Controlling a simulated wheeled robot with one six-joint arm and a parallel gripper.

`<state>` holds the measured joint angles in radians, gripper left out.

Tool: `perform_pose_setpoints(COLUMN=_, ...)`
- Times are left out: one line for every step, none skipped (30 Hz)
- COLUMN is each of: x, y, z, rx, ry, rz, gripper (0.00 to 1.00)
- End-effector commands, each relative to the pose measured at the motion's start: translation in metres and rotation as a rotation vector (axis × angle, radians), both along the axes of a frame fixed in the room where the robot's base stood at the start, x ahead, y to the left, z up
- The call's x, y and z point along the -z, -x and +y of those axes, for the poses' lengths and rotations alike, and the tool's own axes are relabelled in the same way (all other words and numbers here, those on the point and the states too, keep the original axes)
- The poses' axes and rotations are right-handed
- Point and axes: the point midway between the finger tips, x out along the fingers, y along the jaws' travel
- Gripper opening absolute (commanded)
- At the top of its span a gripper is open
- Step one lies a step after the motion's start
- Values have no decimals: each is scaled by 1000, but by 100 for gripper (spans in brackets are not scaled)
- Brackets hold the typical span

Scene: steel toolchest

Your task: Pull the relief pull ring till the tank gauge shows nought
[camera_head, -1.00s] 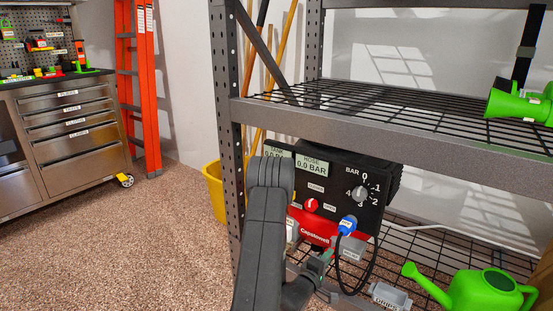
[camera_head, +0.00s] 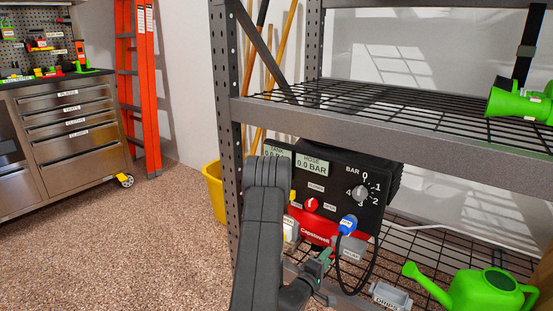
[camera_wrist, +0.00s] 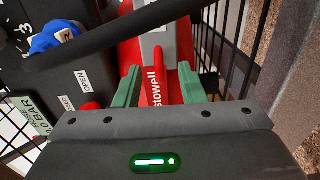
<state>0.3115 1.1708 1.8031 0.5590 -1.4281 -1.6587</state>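The black and red compressor (camera_head: 345,180) sits on the lower wire shelf. Its tank gauge (camera_head: 277,153) is partly hidden by my arm; the part that shows reads 0.0. The hose gauge (camera_head: 312,165) reads 0.0 BAR. My gripper (camera_head: 325,258) is low in front of the compressor. In the wrist view, the green fingers of my gripper (camera_wrist: 160,88) stand apart, with the red compressor face (camera_wrist: 158,55) beyond and between them.
A red knob (camera_head: 311,204), a grey dial (camera_head: 360,193) and a blue hose fitting (camera_head: 347,226) with a black hose are on the compressor. A green watering can (camera_head: 480,291) stands to the right. The shelf post (camera_head: 226,130) is left of my arm.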

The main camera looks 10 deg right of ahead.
Motion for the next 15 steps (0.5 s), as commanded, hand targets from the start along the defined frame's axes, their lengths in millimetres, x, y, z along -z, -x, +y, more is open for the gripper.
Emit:
perform_pose_setpoints(x=1, y=2, z=3, rx=-2, ry=0, rz=1, gripper=36)
perform_pose_setpoints(x=1, y=3, z=4, rx=-2, ry=0, rz=1, gripper=36)
perform_pose_setpoints(x=1, y=5, z=6, rx=-2, ry=0, rz=1, gripper=36)
perform_pose_setpoints(x=1, y=6, z=7, rx=-2, ry=1, rz=1, gripper=36)
perform_pose_setpoints(x=1, y=7, z=9, rx=-1, ry=1, rz=1, gripper=36)
perform_pose_setpoints(x=1, y=9, z=11, rx=-1, ry=1, rz=1, gripper=36)
perform_pose_setpoints(x=1, y=10, z=12, rx=0, ry=1, rz=2, gripper=36)
perform_pose_setpoints(x=1, y=11, z=13, rx=0, ry=1, rz=2, gripper=36)
perform_pose_setpoints(x=1, y=13, z=15, rx=0, ry=0, rz=1, gripper=36)
perform_pose_setpoints(x=1, y=14, z=16, rx=-1, ry=0, rz=1, gripper=36)
perform_pose_setpoints(x=1, y=15, z=18, rx=-1, ry=0, rz=1, gripper=36)
perform_pose_setpoints(x=1, y=16, z=20, rx=-2, ry=0, rz=1, gripper=36)
perform_pose_setpoints(x=1, y=17, z=21, rx=-2, ry=0, rz=1, gripper=36)
perform_pose_setpoints(x=1, y=19, z=23, rx=-2, ry=1, rz=1, gripper=36)
perform_pose_setpoints(x=1, y=20, z=24, rx=-2, ry=1, rz=1, gripper=36)
